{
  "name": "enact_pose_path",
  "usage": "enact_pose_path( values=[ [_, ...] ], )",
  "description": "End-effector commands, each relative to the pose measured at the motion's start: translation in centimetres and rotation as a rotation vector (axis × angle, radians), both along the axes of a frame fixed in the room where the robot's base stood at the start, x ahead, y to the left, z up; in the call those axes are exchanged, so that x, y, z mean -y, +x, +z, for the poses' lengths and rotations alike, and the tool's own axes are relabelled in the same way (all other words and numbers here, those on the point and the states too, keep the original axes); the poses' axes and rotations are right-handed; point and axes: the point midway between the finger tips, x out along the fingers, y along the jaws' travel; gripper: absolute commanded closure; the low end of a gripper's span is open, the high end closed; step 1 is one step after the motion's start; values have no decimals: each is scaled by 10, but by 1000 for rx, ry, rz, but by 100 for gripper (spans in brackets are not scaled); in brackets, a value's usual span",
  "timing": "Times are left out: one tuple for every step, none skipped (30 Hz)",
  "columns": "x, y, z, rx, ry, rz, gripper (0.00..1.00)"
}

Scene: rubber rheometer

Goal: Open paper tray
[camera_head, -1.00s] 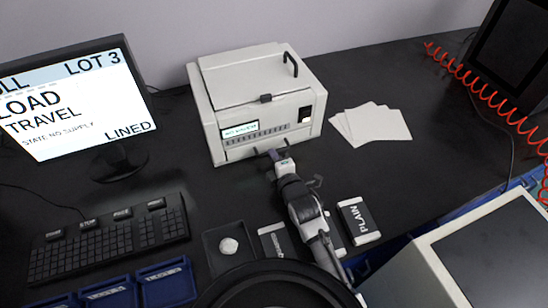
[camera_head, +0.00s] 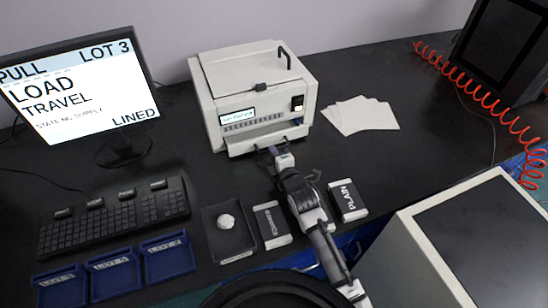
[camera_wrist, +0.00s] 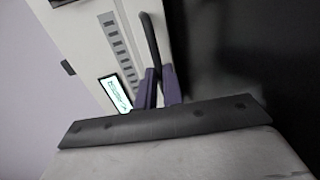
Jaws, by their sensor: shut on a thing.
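The printer-like white machine (camera_head: 252,88) stands at the back of the dark bench. Its paper tray (camera_head: 266,138) is the low front panel, which stands out slightly from the body. My gripper (camera_head: 273,151) is at the front of this tray. In the wrist view, the purple fingers of my gripper (camera_wrist: 157,85) are shut on the tray's dark bar handle (camera_wrist: 149,35). The arm hides part of the tray front in the head view, and the tray's inside is not visible.
White sheets (camera_head: 362,115) lie right of the machine. A monitor (camera_head: 82,90) and keyboard (camera_head: 115,215) are left. A small dark tray (camera_head: 229,232), a labelled pack (camera_head: 271,225) and a PLAIN pack (camera_head: 348,200) lie near the arm. A red coiled cable (camera_head: 480,90) runs at right.

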Motion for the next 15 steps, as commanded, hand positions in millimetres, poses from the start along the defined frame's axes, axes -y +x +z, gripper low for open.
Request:
enact_pose_path(
  values=[
    [1,2,1,1,0,-2,100],
    [1,2,1,1,0,-2,100],
    [1,3,1,2,0,-2,100],
    [1,3,1,2,0,-2,100],
    [1,3,1,2,1,-2,100],
    [1,3,1,3,2,-2,100],
    [1,3,1,3,2,-2,100],
    [1,3,1,3,2,-2,100],
    [1,3,1,3,2,-2,100],
    [1,3,1,3,2,-2,100],
    [1,3,1,3,2,-2,100],
    [1,3,1,3,2,-2,100],
    [1,3,1,3,2,-2,100],
    [1,3,1,3,2,-2,89],
    [1,3,1,3,2,-2,84]
  ],
)
